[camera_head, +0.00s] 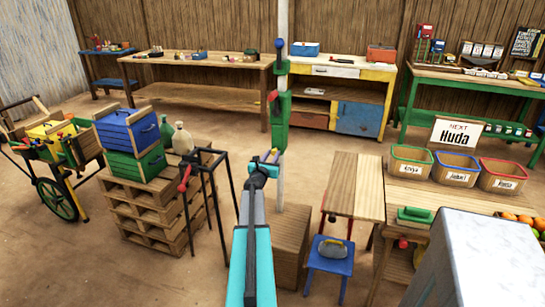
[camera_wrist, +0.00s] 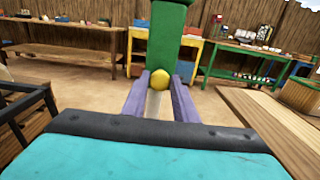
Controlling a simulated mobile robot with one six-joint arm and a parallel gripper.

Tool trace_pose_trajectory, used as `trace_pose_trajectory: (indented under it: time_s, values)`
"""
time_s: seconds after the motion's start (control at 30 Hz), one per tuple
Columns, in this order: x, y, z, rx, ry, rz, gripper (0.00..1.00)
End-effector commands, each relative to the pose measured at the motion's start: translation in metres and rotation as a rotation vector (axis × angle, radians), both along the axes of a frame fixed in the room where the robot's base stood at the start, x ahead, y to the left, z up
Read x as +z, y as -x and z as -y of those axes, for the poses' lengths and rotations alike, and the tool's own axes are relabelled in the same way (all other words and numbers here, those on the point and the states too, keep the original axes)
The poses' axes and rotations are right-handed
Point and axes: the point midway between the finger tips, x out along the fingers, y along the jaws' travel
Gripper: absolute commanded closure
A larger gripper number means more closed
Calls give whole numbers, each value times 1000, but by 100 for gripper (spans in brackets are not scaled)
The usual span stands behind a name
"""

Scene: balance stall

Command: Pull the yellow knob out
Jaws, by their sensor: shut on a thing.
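The yellow knob (camera_wrist: 159,78) is a small round ball in the wrist view, at the lower end of a green housing (camera_wrist: 165,38). My gripper (camera_wrist: 161,84) has its two purple fingers on either side of the knob and is shut on it. In the head view my gripper (camera_head: 270,157) is at the white post (camera_head: 282,185), just below the green housing (camera_head: 281,125). I cannot make out the knob in the head view. How far the knob stands out of the housing is not clear.
Stacked pallets (camera_head: 158,205) with blue and green crates and a black frame (camera_head: 205,190) stand to the left. A wooden box (camera_head: 290,240) is by the post. A bench (camera_head: 356,185) and a blue stool (camera_head: 330,255) are to the right. Open floor lies behind the post.

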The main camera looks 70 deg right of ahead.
Motion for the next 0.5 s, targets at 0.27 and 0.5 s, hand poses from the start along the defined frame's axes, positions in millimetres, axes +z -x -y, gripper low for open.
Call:
trace_pose_trajectory:
  time_s: [0.27, 0.5]
  values:
    - [-1, 3, -22, -1, 1, 0, 100]
    - [-1, 2, -25, -2, -1, 1, 100]
